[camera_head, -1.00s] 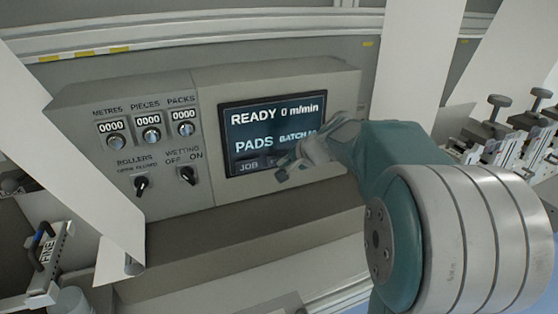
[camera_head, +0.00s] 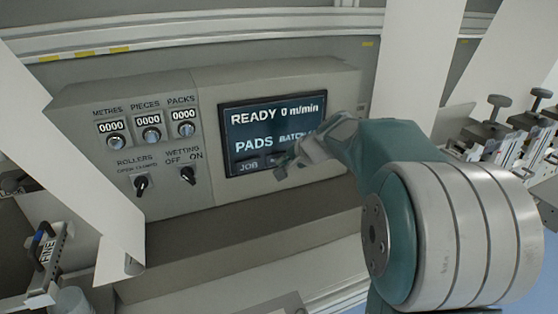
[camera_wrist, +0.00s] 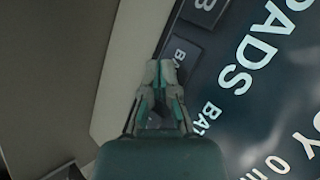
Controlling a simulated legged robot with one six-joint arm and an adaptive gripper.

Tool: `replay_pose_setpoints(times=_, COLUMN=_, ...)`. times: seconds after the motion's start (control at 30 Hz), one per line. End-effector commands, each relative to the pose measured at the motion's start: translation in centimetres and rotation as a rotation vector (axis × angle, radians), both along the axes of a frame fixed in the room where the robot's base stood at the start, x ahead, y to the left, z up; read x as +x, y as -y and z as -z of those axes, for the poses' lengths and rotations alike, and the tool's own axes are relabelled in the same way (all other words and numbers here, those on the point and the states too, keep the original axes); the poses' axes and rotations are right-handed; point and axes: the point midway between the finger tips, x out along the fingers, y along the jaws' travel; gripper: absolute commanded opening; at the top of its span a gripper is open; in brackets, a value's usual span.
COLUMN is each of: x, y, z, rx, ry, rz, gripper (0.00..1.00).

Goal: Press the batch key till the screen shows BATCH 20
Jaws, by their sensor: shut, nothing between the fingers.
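The dark screen (camera_head: 262,118) on the grey control panel reads READY 0 m/min, PADS and BATCH; the batch number is hidden behind my gripper. It also shows in the wrist view (camera_wrist: 265,105), rotated, with the number out of sight. Along the screen's lower edge is a JOB key (camera_head: 248,167). The batch key (camera_wrist: 180,62) shows beside it in the wrist view, partly covered by my fingers. My gripper (camera_head: 282,170) is shut and empty, its tips in front of the lower screen. In the wrist view the fingertips (camera_wrist: 164,66) overlap the batch key; I cannot tell whether they touch it.
Left of the screen are counters (camera_head: 149,121) reading 0000 with knobs below. Rollers (camera_head: 141,184) and wetting (camera_head: 187,174) switches sit lower. White paper webs hang at left (camera_head: 75,150) and right. A bare ledge (camera_head: 230,232) runs below the panel.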

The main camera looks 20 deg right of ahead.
Motion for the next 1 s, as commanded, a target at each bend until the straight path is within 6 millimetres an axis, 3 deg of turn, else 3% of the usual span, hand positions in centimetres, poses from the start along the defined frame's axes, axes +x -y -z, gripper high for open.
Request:
replay_pose_setpoints(times=0.67, x=0.4, y=0.0, z=0.0, rx=-0.001, ry=0.000, rz=0.001, gripper=0.00)
replay_pose_setpoints(times=1.0, x=-1.0, y=0.0, z=0.0, rx=0.001, ry=0.000, rz=0.001, gripper=0.00)
